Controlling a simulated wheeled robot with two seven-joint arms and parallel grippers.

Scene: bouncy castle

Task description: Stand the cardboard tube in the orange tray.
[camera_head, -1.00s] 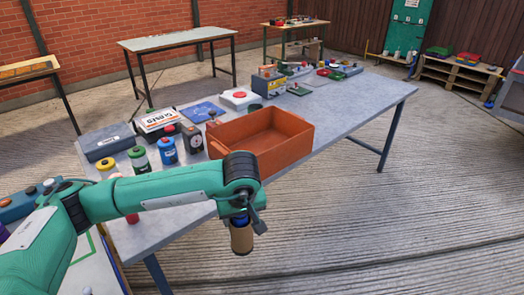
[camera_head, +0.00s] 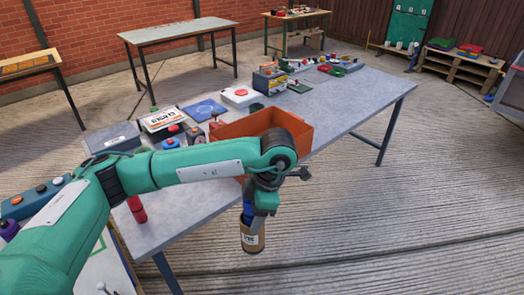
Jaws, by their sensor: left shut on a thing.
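The cardboard tube (camera_head: 252,238) is a short brown cylinder with a pale printed label. It hangs roughly upright, with a slight tilt, below my left gripper (camera_head: 250,215), which is shut on its upper end. Gripper and tube are in front of the table's near edge, over the floor. The orange tray (camera_head: 262,122) is an open, box-like tray on the table behind my left wrist. My right gripper is not in the view.
The grey table (camera_head: 345,108) holds a dark case (camera_head: 112,138), a blue-topped jar (camera_head: 171,143), a red bottle (camera_head: 137,208) and several boxes around the tray. Other jars are partly behind my arm. The tabletop right of the tray is clear.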

